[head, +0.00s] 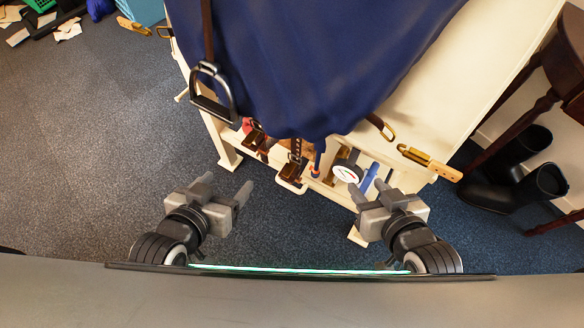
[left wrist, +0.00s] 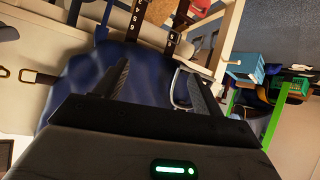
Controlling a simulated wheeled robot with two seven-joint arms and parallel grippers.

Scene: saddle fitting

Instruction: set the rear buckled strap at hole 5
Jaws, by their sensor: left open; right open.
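Two dark straps with brass buckles hang below the blue cover in the head view: a left buckled strap (head: 256,139) and a right buckled strap (head: 292,172). I cannot tell which is the rear one, nor which hole either is at. In the left wrist view, two dark straps with pale numbers, one at the left (left wrist: 136,20) and one at the right (left wrist: 171,40), show beyond the fingers. My left gripper (head: 224,187) is open and empty, below and left of the buckles. My right gripper (head: 369,189) is open and empty, to their lower right. Neither touches a strap.
A blue cover (head: 310,60) drapes over the cream stand (head: 435,95). A metal stirrup (head: 213,90) hangs at its left. A round gauge (head: 347,172) and a brass-ended tan strap (head: 430,162) are near my right gripper.

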